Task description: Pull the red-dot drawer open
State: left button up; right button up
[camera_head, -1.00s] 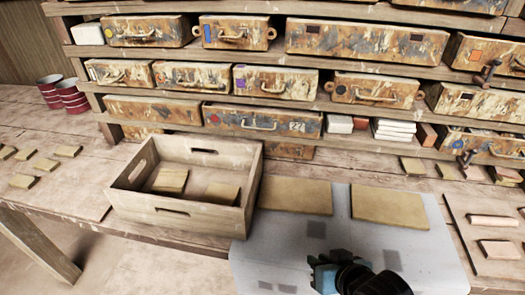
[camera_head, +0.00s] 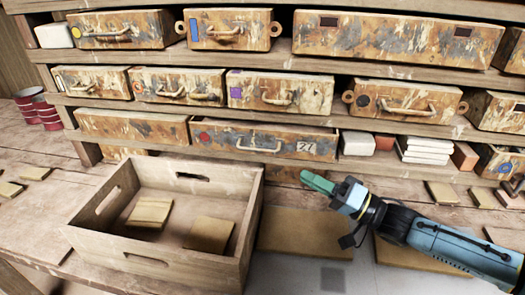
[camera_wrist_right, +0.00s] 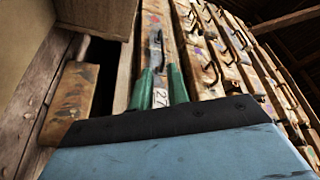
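The red-dot drawer (camera_head: 225,139) is a worn, paint-stained front low in the shelf unit, with a red dot at its left, a pale bar handle (camera_head: 258,147) in the middle and a "27" label at its right. My right gripper (camera_head: 317,182) has green fingers and is in front of and below the drawer's right end, to the right of the handle. In the right wrist view the green fingers (camera_wrist_right: 160,88) stand apart with the label showing between them, and the handle lies beyond their tips. Nothing is between them. My left gripper is not in view.
An open wooden crate (camera_head: 82,237) with two tan tiles stands on the bench below the drawer, to the left of my right arm. Tan slabs (camera_head: 300,232) lie under and beside the arm. White and red blocks (camera_head: 358,143) sit right of the drawer.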

aim_at(262, 151)
jog(key=x, duration=1.3)
jog(key=shift+w+r, duration=0.1)
jog(key=shift+r, duration=0.25)
grip_shut()
